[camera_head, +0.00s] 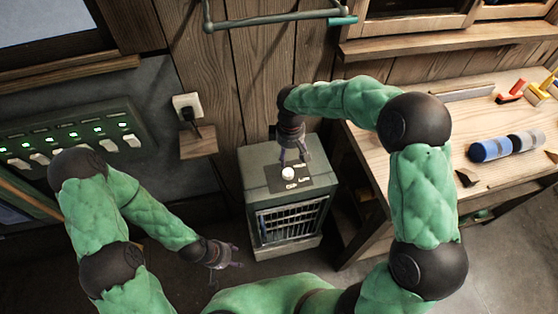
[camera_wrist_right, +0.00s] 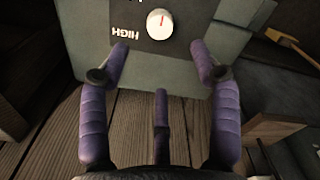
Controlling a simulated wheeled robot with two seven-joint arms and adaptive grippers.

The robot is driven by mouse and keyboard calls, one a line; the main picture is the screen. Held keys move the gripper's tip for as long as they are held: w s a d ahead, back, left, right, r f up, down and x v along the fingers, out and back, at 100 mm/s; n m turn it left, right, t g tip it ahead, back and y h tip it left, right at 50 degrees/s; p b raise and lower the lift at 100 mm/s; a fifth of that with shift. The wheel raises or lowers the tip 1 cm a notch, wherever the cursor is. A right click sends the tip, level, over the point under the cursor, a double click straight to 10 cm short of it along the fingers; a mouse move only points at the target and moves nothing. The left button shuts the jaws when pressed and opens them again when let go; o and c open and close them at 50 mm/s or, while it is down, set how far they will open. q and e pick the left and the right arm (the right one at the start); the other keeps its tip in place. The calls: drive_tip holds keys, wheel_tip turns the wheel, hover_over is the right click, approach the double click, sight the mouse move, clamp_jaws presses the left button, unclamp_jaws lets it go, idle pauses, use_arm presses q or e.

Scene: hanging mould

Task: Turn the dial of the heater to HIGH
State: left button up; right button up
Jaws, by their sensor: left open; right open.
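The heater (camera_head: 285,225) is a grey-green box with a front grille, standing on the floor against the wooden wall. Its white dial (camera_head: 288,173) sits on a dark panel on top. In the right wrist view the dial (camera_wrist_right: 160,24) carries a red mark, and the word HIGH reads upside down just left of it. My right gripper (camera_head: 294,159) is open above the heater top, close behind the dial. Its purple fingers (camera_wrist_right: 160,58) are spread to either side below the dial, apart from it. My left gripper (camera_head: 228,272) is open and empty, low at the heater's left.
A wooden workbench (camera_head: 415,165) with a blue roll (camera_head: 490,150) and tools stands close to the heater's right. A wall socket with a plug (camera_head: 188,107) and a switch panel (camera_head: 75,135) are on the left. A green pipe frame (camera_head: 270,20) hangs above.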

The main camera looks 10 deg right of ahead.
sight(288, 172)
wheel_tip(288, 172, down, 11)
drive_tip(key=b, duration=0.3)
drive_tip(key=shift+r, duration=0.2)
drive_tip(key=c, duration=1.1)
